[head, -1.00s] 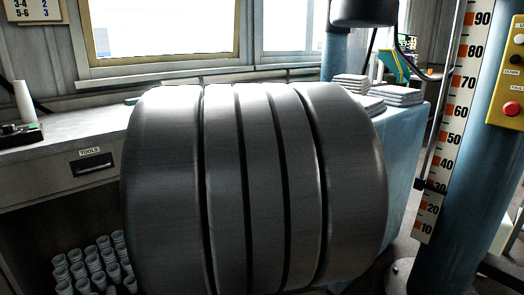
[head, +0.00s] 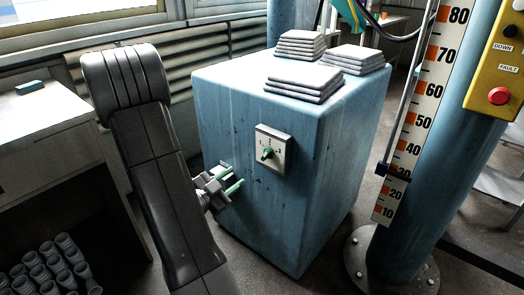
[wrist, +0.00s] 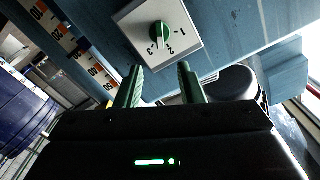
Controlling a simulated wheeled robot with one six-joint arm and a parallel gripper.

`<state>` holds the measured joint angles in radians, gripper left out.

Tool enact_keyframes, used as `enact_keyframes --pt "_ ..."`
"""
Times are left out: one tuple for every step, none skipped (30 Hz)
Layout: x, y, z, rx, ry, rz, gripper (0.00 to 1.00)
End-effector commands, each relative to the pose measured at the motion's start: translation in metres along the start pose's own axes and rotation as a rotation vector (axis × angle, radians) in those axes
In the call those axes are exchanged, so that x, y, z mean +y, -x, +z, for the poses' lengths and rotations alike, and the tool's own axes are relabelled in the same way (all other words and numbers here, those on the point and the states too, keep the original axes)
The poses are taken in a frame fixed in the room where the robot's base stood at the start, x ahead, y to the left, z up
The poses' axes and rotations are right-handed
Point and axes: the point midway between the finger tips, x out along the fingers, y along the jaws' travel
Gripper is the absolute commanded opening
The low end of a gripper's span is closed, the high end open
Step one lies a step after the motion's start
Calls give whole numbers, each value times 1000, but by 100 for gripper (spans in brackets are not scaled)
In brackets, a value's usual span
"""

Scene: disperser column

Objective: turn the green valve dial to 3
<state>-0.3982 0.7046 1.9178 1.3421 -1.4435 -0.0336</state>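The green valve dial (head: 267,153) sits on a pale square plate (head: 281,162) on the front face of a blue cabinet (head: 235,115). The wrist view shows the dial (wrist: 159,34) close up, with the marks 1, 2 and 3 along one side of it. I cannot tell which mark it points to. My gripper (head: 232,179) is to the left of and below the dial, apart from it. In the wrist view my gripper (wrist: 161,68) has its two green fingers spread, with nothing between them, and the plate lies just beyond the tips.
Stacks of folded grey cloth-like items (head: 304,80) lie on the cabinet top. A blue column (head: 430,180) with a number scale (head: 418,120) and a yellow control box (head: 498,75) stands at the right. Several cups (head: 50,265) stand at lower left. Floor shows between cabinet and column.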

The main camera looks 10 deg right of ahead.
Motion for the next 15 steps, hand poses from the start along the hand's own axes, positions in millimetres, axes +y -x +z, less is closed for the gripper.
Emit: enact_keyframes --pt "1 -4 0 1 -1 2 35" --pt "1 -8 1 0 -1 2 35" --pt "1 -13 0 1 -1 2 35" --pt "1 -17 0 1 -1 3 35" --pt "2 -22 0 1 -1 3 35" --pt "2 -29 0 1 -1 3 35" --pt "1 -34 1 1 -2 3 35" --pt "2 -40 1 1 -3 4 35" --pt "1 -47 1 1 -2 3 35" --pt "2 -53 0 0 -2 4 35" --pt "2 -58 1 1 -2 3 35" --pt "2 -66 1 1 -3 3 35" --pt "1 -72 1 0 -2 3 35" --pt "2 -78 1 1 -1 2 35" --pt "2 -85 0 1 -1 2 35"
